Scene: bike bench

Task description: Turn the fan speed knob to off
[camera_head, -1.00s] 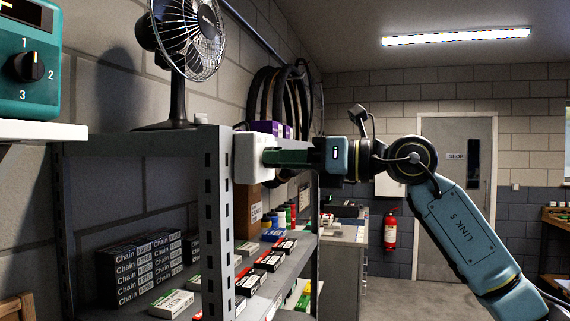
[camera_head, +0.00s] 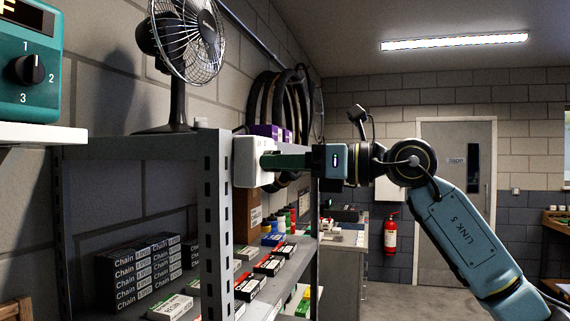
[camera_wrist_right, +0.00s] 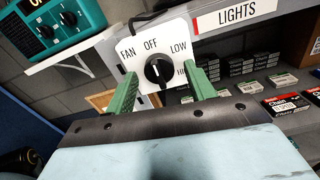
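The fan speed knob (camera_wrist_right: 158,72) is black and sits on a white switch box (camera_wrist_right: 178,42) with the words FAN, OFF, LOW and a partly hidden HI. Its pointer seems to face up toward OFF; the mark is small. In the head view the white box (camera_head: 245,172) is at the front post of the shelf, and the knob itself is hidden. My right gripper (camera_wrist_right: 160,75) has its two green fingers apart, one on each side of the knob, with visible gaps. In the head view the right gripper (camera_head: 268,162) reaches the box from the right. My left gripper is not in view.
A desk fan (camera_head: 178,60) stands on top of the metal shelf (camera_head: 130,147). Chain boxes (camera_head: 135,275) and small parts boxes fill the lower shelf. A teal unit with a dial (camera_head: 28,75) sits on a white ledge at left. A LIGHTS label (camera_wrist_right: 236,14) is beside the switch box.

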